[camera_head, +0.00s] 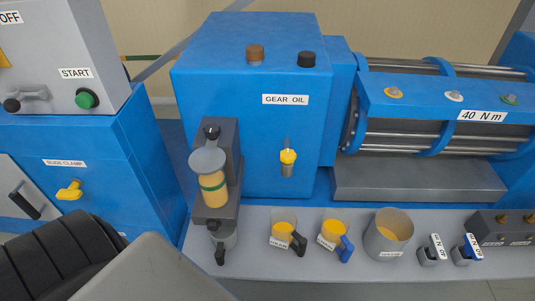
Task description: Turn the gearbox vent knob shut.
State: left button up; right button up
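The blue gearbox (222,68), labelled GEAR OIL, stands in the middle of the camera_head view. On its top are a brown knob (255,52) and a black knob (306,59). Neither carries a readable label, so I cannot tell which is the vent knob or whether it is shut. Neither of my grippers is in view. A dark ribbed part and a grey link at the lower left appear to be mine.
A sight glass (213,188) with amber liquid is on the gearbox's left front. Cups (282,222), a grey pot (378,242) and small tagged items line the grey shelf (300,268). Left is a START panel (40,73); right, a blue frame (420,97). Space above the gearbox is clear.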

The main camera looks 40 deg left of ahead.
aim_at(288, 156)
jog(key=k+l+u, duration=0.15)
jog(key=u, duration=0.2)
jog(key=k+u, duration=0.15)
jog(key=u, duration=0.25)
jog(key=k+l+u, duration=0.1)
jog(key=u, duration=0.25)
jog(key=k, duration=1.05)
